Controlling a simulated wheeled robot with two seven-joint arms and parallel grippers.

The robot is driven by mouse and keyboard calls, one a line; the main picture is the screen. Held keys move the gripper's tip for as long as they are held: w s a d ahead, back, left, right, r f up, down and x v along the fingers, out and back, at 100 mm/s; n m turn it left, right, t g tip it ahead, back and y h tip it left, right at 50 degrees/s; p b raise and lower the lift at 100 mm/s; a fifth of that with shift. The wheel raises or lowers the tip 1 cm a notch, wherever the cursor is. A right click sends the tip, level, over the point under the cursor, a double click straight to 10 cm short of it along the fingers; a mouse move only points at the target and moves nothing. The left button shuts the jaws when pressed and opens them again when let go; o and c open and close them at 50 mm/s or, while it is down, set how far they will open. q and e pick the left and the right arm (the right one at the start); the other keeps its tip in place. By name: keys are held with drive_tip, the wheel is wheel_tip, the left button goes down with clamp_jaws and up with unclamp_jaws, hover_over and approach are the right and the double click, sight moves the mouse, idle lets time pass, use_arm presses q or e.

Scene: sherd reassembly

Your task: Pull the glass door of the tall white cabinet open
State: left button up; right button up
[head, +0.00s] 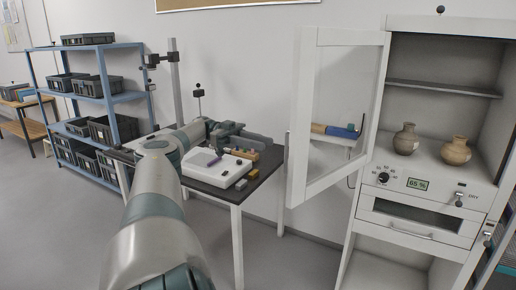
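The tall white cabinet (371,165) stands at the right. Its glass door (304,125) is swung wide open to the left, hinged on the cabinet's left side. Through the glass I see part of the wall and some blurred objects behind. My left arm reaches in from the bottom, and my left gripper (262,137) is above the black-topped table, left of the door's free edge and apart from it in the picture. My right gripper is not in view.
Two clay pots (405,139) (456,151) stand inside the cabinet, above a panel with a dial and a 65 % display (421,184). A white device (217,168) and small blocks lie on the table (240,193). Blue shelves (107,88) with bins stand left.

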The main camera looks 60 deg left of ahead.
use_arm(q)
drive_tip(key=shift+s+a, duration=0.15)
drive_tip(key=shift+a, duration=0.05)
drive_tip(key=shift+f, duration=0.1)
idle(0.7)
